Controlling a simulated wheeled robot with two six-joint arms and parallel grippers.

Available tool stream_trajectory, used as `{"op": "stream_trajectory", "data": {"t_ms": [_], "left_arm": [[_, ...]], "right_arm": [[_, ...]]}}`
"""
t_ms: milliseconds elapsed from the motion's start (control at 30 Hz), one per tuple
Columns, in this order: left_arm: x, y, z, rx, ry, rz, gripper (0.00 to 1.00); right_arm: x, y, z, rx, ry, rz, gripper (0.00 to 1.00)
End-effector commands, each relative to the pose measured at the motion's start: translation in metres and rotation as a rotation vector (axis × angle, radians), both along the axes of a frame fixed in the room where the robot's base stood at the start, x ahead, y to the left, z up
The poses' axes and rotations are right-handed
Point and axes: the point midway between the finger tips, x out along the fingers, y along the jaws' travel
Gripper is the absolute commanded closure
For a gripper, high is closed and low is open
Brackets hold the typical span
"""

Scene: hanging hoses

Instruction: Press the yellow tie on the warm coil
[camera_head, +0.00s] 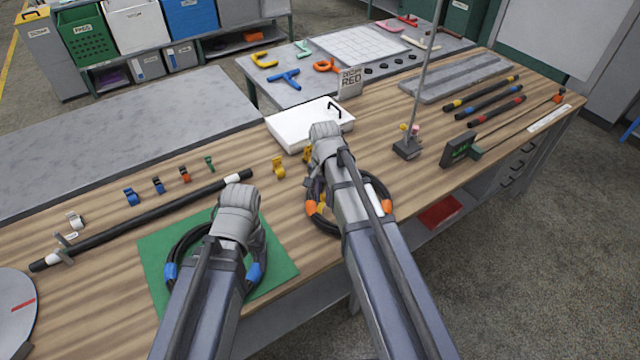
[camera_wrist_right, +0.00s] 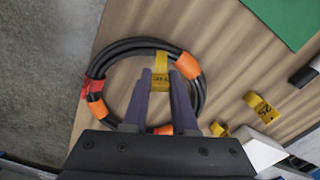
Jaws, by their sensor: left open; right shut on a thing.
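The warm coil, a black hose loop with orange and red bands (camera_head: 389,207), lies on the bench, partly hidden by my right arm. It also shows in the right wrist view (camera_wrist_right: 140,43). My right gripper (camera_wrist_right: 166,73) is over the coil, shut on a yellow tie (camera_wrist_right: 161,83) with dark print. In that view the tie appears inside the loop; I cannot tell whether it touches the hose. My left gripper (camera_head: 240,215) is open above a blue-banded coil (camera_head: 171,270) on a green mat (camera_head: 158,250). Its fingers are mostly hidden.
Another yellow tie (camera_head: 279,168) stands near the white tray (camera_head: 300,127). Blue, orange and green ties (camera_head: 158,185) stand behind a long black hose (camera_head: 150,217). A thin pole on a dark base (camera_head: 407,149) rises right of my right arm. The bench's front edge is close to the warm coil.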

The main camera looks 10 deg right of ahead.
Motion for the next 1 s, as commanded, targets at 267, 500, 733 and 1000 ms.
{"op": "stream_trajectory", "data": {"t_ms": [267, 500, 733, 1000], "left_arm": [[0.000, 0.000, -0.001, 0.000, 0.000, 0.000, 0.30], [0.000, 0.000, -0.001, 0.000, 0.000, 0.000, 0.30], [0.000, 0.000, -0.004, 0.000, 0.000, 0.000, 0.30], [0.000, 0.000, -0.015, 0.000, 0.000, 0.000, 0.30]], "right_arm": [[-0.010, 0.000, -0.001, 0.000, 0.000, -0.036, 1.00], [-0.010, 0.000, -0.001, 0.000, 0.000, -0.035, 1.00], [-0.010, 0.000, -0.004, 0.000, 0.000, -0.035, 1.00], [-0.010, 0.000, -0.015, 0.000, 0.000, -0.034, 1.00]]}}
